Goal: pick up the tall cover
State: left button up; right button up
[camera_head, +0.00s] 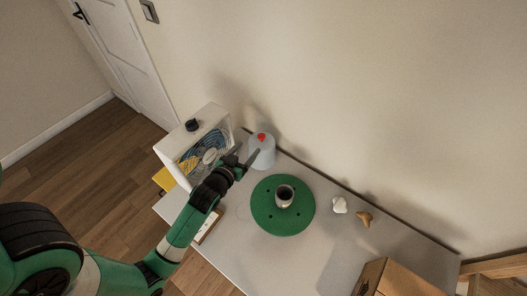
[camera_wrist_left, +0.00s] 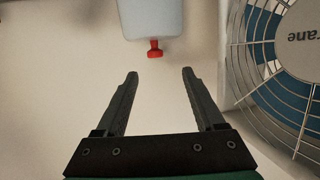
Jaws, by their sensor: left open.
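The tall cover (camera_head: 262,157) is a pale grey-blue rounded cylinder with a red knob (camera_head: 261,137) on top. It stands on the grey table near the wall, right of the fan. In the left wrist view the cover (camera_wrist_left: 150,16) is cut off by the top edge, with its red knob (camera_wrist_left: 155,49) pointing towards my fingers. My left gripper (camera_head: 247,156) is open and empty, close to the cover. In the left wrist view its fingertips (camera_wrist_left: 160,73) are spread just short of the knob, with nothing between them. My right gripper is not in view.
A white box fan (camera_head: 201,147) stands left of the cover, close to my left gripper. A green disc (camera_head: 265,222) bearing a dark-mouthed pot (camera_head: 284,197) lies to the right. A white piece (camera_head: 339,205), a tan piece (camera_head: 365,219) and a cardboard box (camera_head: 392,279) are farther right.

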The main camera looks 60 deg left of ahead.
aim_at(260, 139)
pick_arm(q)
jog(key=b+x, duration=0.1)
jog(key=x, duration=0.4)
jog(key=shift+w+a+f, duration=0.1)
jog(key=shift+w+a, duration=0.05)
jog(key=shift+w, duration=0.15)
jog(key=shift+w+f+b, duration=0.15)
jog(key=shift+w+b, duration=0.05)
jog(key=shift+b, duration=0.1)
jog(key=b+x, duration=0.1)
jog(key=x, duration=0.3)
jog(key=shift+w+d+f+b, duration=0.2)
jog(key=shift+b, duration=0.2)
jog(key=shift+w+a, duration=0.25)
grip_shut()
